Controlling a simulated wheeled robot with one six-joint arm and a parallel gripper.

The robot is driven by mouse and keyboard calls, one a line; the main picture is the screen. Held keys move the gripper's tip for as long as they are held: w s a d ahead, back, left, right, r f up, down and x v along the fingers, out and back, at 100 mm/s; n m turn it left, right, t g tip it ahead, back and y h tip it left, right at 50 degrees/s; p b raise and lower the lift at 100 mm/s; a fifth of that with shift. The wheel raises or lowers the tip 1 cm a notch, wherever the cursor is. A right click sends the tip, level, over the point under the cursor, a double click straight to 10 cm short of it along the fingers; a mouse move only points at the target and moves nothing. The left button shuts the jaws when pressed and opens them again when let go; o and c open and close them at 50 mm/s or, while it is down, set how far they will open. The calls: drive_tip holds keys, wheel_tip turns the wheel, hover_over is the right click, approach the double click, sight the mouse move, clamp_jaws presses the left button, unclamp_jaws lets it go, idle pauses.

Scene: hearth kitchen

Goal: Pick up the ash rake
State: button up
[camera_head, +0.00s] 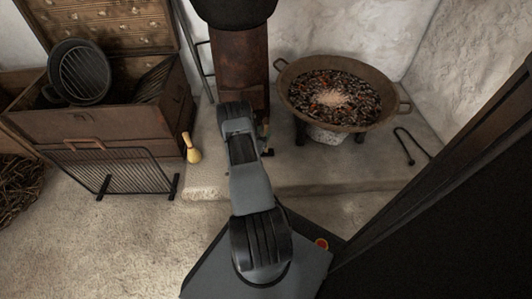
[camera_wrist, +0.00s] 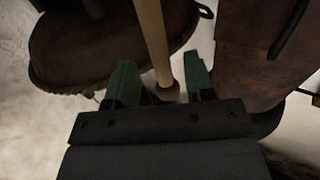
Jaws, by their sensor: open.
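The pale wooden handle, which looks like the ash rake's (camera_wrist: 153,38), runs down from the top edge in the wrist view. Its lower end has a darker collar and passes between the two green fingers of my gripper (camera_wrist: 159,75). The fingers are apart, with a gap visible on the handle's right side; whether the left one touches it I cannot tell. The rake's head is not clear in the wrist view. In the head view, a thin upright tool, likely the same rake (camera_head: 266,130), stands right of my arm by the stove. My arm hides my fingers there.
A rusty stove (camera_head: 240,65) stands behind my arm. A wide brazier of embers (camera_head: 378,126) is close on the right, and black tongs (camera_head: 405,148) lie beyond it.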

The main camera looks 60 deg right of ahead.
drive_tip(key=d, duration=0.3)
drive_tip(key=shift+b, duration=0.4)
clamp_jaws()
